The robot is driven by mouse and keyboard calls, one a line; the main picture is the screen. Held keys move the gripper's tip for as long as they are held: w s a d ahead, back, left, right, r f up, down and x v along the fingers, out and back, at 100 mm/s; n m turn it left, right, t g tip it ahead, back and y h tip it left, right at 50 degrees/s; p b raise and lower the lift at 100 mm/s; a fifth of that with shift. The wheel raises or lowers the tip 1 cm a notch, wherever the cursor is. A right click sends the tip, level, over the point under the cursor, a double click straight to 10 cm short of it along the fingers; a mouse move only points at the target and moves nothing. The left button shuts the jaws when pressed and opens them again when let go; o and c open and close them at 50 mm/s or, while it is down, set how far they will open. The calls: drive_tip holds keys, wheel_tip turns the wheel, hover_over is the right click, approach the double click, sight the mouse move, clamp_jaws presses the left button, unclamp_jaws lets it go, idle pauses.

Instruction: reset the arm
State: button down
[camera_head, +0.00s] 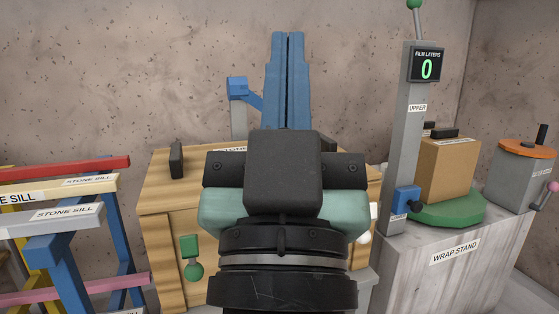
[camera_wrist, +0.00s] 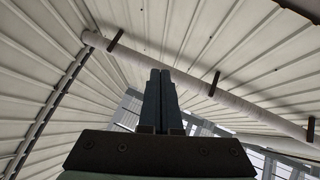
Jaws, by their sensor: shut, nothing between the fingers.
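My gripper (camera_head: 288,82) stands upright in the middle of the head view, its blue fingers pointing up and pressed together. Nothing is held between them. In the wrist view the closed fingers (camera_wrist: 160,100) point towards a ribbed ceiling (camera_wrist: 230,40), with no object at the tips. My black wrist and pale green gripper housing hide part of the wooden cabinet (camera_head: 170,220) behind.
A rack with stone sills (camera_head: 70,219) stands at the left. At the right, the wrap stand (camera_head: 440,270) bears a grey post with a display (camera_head: 426,66) reading 0, a cardboard box (camera_head: 447,170) on a green turntable (camera_head: 440,213), and an orange-topped grey container (camera_head: 522,180).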

wheel_tip(320, 180, up, 42)
drive_tip(key=s+t+y+p, duration=0.1)
drive_tip(key=s+p, duration=0.1)
drive_tip(key=p, duration=3.6)
drive_tip(key=shift+s+a+r, duration=0.2)
drive_tip(key=shift+s+a, duration=0.15)
drive_tip(key=shift+s, duration=0.05)
